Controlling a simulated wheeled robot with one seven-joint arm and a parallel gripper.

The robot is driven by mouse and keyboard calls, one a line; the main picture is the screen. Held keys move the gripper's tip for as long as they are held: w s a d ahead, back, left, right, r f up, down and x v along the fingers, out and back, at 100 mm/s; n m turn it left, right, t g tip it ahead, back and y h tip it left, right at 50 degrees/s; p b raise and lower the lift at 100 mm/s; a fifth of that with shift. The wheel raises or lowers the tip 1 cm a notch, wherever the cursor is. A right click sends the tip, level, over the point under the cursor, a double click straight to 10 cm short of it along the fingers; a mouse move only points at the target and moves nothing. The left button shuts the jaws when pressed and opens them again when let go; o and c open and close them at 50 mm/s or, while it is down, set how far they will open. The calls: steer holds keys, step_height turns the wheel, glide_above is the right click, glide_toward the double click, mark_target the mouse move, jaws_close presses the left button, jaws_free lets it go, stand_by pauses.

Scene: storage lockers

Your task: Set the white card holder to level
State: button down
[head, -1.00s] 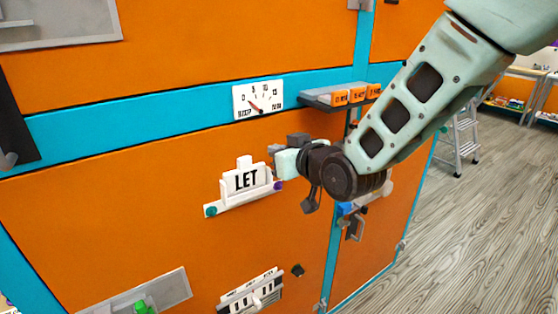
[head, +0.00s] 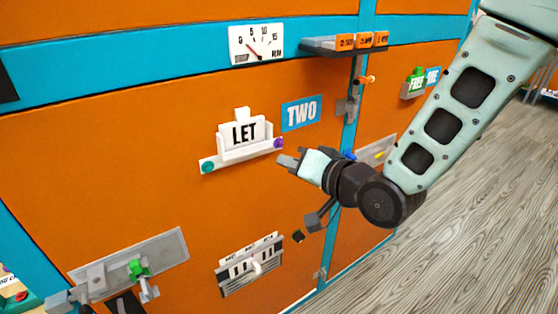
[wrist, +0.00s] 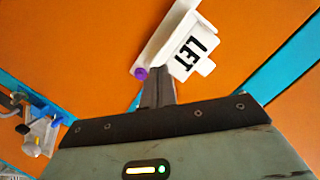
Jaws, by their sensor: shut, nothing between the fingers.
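The white card holder (head: 240,154) is on the orange locker front in the head view. It carries a white card reading LET (head: 244,134), a green knob (head: 208,167) at its left end and a purple knob (head: 278,143) at its right. The purple end is higher in the picture, but the wall's lines also slope up rightward. I cannot tell whether it is exactly level. My gripper (head: 286,160) is shut and empty, just below the purple end. In the wrist view my gripper (wrist: 156,78) is close to the purple knob (wrist: 141,73). Contact is unclear.
A blue TWO plate (head: 301,114) is right of the holder, above my gripper. A gauge (head: 257,45) and a shelf with orange blocks (head: 345,46) are above. A slotted switch panel (head: 249,270) is below. Open floor lies at the right.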

step_height(320, 180, down, 11)
steer(key=m+t+y+b, duration=0.2)
steer(key=m+b, duration=0.3)
steer(key=m, duration=1.3)
steer(key=w+a+r+m+t, duration=0.1)
steer(key=w+m, duration=0.2)
steer(key=w+a+r+m+t, duration=0.1)
steer(key=w+m, duration=0.1)
steer(key=m, duration=0.2)
steer(key=w+a+m+t+h, duration=0.1)
steer(key=w+m+t, duration=0.1)
steer(key=w+m, duration=0.1)
steer(key=shift+w+a+r+m, duration=0.15)
steer(key=shift+w+r+m, duration=0.25)
steer(key=shift+m, duration=0.2)
steer(key=shift+s+r+p, duration=0.1)
steer(key=shift+r+p, duration=0.35)
steer(key=shift+r, duration=1.35)
steer(key=shift+d+r, duration=0.1)
steer(key=shift+d, duration=0.1)
